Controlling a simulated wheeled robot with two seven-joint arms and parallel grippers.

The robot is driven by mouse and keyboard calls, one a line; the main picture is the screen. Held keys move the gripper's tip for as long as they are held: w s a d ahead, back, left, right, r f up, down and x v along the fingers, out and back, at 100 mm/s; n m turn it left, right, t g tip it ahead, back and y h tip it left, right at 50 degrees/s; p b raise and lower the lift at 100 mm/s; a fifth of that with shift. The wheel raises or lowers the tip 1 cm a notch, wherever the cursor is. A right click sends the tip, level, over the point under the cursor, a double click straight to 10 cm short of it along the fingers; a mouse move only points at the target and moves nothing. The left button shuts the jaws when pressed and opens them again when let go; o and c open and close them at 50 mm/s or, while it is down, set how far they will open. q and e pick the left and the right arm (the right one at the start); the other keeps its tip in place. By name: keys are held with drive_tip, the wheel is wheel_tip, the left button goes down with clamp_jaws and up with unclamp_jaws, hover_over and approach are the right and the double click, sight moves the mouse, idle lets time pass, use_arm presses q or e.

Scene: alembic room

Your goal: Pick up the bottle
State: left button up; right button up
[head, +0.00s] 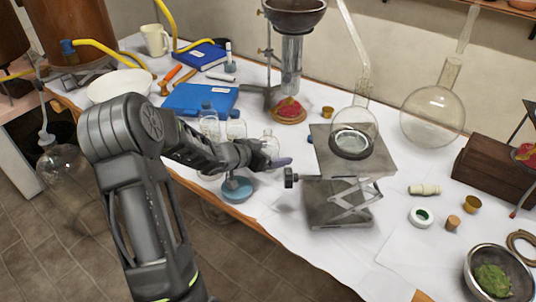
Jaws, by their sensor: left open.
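Several small clear glass bottles stand close together near the table's front edge, left of the middle. One bottle (208,122) is at the left, another bottle (236,127) is beside it, and a third bottle (269,141) is at the right, partly hidden by my gripper. I cannot tell which one the task means. My left gripper (274,159) is open at the right-hand bottle, its fingers pointing right. I cannot tell whether they touch or surround the glass. My forearm hides the lower parts of the bottles. My right gripper is out of view.
A lab jack (340,203) with a round flask (352,128) stands just right of my gripper. A blue-based item (237,188) is below it at the table edge. A blue case (200,98) and white bowl (119,86) lie behind. White paper right of the jack has clear patches.

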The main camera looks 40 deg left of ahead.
use_arm(q)
drive_tip(key=shift+w+f, duration=0.2)
drive_tip(key=shift+w, duration=0.15)
drive_tip(key=shift+c, duration=0.6)
drive_tip(key=shift+r, duration=0.1)
clamp_jaws()
idle(0.5)
